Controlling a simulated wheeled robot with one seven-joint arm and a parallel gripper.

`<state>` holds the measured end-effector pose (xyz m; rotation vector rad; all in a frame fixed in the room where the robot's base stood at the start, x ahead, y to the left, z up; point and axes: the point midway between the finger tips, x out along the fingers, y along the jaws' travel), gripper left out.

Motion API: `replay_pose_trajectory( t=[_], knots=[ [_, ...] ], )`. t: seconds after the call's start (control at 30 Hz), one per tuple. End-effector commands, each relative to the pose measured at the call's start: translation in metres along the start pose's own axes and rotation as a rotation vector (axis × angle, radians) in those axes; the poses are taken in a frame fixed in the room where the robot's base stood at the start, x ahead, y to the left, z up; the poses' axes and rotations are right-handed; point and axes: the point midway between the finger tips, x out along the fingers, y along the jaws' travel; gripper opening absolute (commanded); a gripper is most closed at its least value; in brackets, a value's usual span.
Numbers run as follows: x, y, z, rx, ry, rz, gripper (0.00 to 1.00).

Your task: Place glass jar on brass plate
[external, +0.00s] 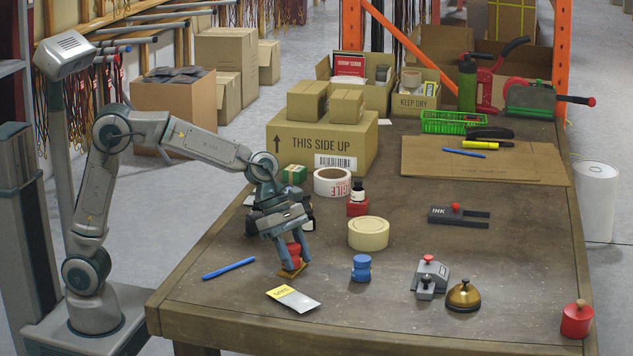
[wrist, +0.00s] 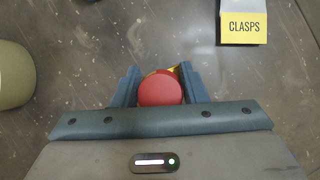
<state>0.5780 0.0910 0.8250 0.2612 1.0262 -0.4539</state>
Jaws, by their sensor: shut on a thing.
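A red, round-topped object (external: 293,250), possibly the jar, is between the fingers of my gripper (external: 289,253). Its round red top (wrist: 160,90) fills the gap between the fingers in the wrist view. My gripper (wrist: 158,88) is shut on it, low over the table. A small brass-yellow plate (external: 291,270) shows directly below the red object, and a yellow edge (wrist: 174,69) peeks out beyond the red top in the wrist view. The fingers hide part of both, so I cannot tell whether they touch. No clear glass is visible.
A yellow and white CLASPS packet (external: 293,299), a blue pen (external: 228,269), a blue knobbed object (external: 361,268) and a tape roll (external: 368,233) lie around my gripper. A brass bell (external: 463,296) and red pot (external: 577,320) stand further right.

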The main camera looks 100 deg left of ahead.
Motion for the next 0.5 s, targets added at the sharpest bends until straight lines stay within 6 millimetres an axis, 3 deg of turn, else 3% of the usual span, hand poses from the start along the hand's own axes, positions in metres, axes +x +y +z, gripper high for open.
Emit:
replay_pose_trajectory(
  t=[0.13, 0.17, 0.23, 0.5],
  knots=[
    [0.0026, -0.0001, -0.0013, 0.000, 0.000, 0.000, 0.14],
    [0.0030, -0.0001, -0.0016, 0.000, 0.000, 0.000, 0.42],
    [0.0026, -0.0001, -0.0014, 0.000, 0.000, 0.000, 0.61],
    [0.0022, -0.0002, -0.0011, 0.000, 0.000, 0.000, 0.61]
  ],
)
